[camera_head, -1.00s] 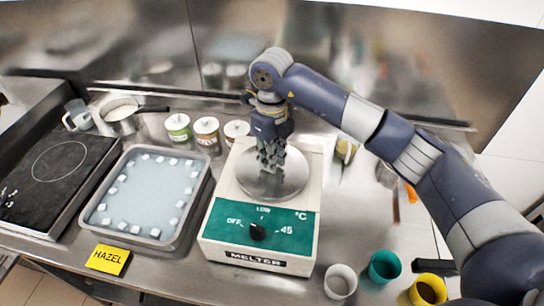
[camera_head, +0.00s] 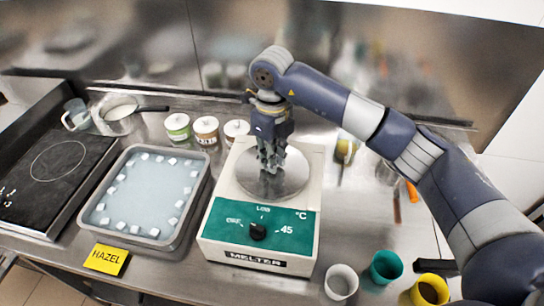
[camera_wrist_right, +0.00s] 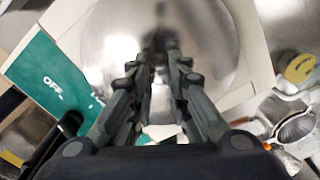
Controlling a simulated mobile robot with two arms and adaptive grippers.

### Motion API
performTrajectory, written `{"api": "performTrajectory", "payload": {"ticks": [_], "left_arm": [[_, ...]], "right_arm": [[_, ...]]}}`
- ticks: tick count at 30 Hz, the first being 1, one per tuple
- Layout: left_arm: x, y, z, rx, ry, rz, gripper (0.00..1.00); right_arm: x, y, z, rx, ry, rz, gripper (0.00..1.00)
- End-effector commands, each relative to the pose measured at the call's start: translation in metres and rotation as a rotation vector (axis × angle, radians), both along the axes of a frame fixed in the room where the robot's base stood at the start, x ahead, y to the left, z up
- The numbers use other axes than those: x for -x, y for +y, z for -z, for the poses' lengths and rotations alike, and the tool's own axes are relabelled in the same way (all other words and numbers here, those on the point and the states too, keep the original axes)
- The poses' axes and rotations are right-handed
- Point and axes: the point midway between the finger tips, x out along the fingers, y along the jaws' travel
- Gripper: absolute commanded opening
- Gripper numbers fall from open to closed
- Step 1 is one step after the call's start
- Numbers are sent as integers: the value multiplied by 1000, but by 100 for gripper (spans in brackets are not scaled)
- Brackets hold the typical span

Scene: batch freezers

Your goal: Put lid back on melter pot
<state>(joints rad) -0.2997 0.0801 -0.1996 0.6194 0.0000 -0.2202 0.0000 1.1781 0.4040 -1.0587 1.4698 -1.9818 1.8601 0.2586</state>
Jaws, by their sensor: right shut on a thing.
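The melter (camera_head: 262,232) is a white box with a green front panel, a black dial and the label MELTER. A round shiny metal lid (camera_head: 290,181) lies on its top and covers the pot opening; the pot itself is hidden. My right gripper (camera_head: 271,168) points down over the lid's middle and is shut on the lid's knob, which the fingers mostly hide. In the right wrist view the fingers (camera_wrist_right: 155,85) are close together over the lid (camera_wrist_right: 208,45). Whether the lid rests fully flat on the melter I cannot tell. My left gripper is not in view.
A tray (camera_head: 205,190) with water and several white cubes stands left of the melter. Lidded jars (camera_head: 206,132) stand close behind it. Cups (camera_head: 341,281) stand at the front right. A hotplate (camera_head: 58,165) and a saucepan (camera_head: 118,112) are at the left.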

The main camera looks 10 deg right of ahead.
Motion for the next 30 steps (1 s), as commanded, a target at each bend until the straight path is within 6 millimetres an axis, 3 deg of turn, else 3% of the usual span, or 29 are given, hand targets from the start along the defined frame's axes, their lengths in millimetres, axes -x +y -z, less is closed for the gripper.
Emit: {"api": "performTrajectory", "payload": {"ticks": [10,11,13,20,24,30], "left_arm": [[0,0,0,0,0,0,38],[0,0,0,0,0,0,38],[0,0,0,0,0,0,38],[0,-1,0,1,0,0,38],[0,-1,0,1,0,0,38],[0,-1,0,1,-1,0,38]], "right_arm": [[0,0,-1,-1,-1,0,0],[0,0,-1,-1,-1,0,24],[0,0,-1,-1,-1,0,40],[0,0,-1,-1,-1,0,40],[0,0,0,0,0,0,60],[0,0,0,-1,1,0,60]]}}
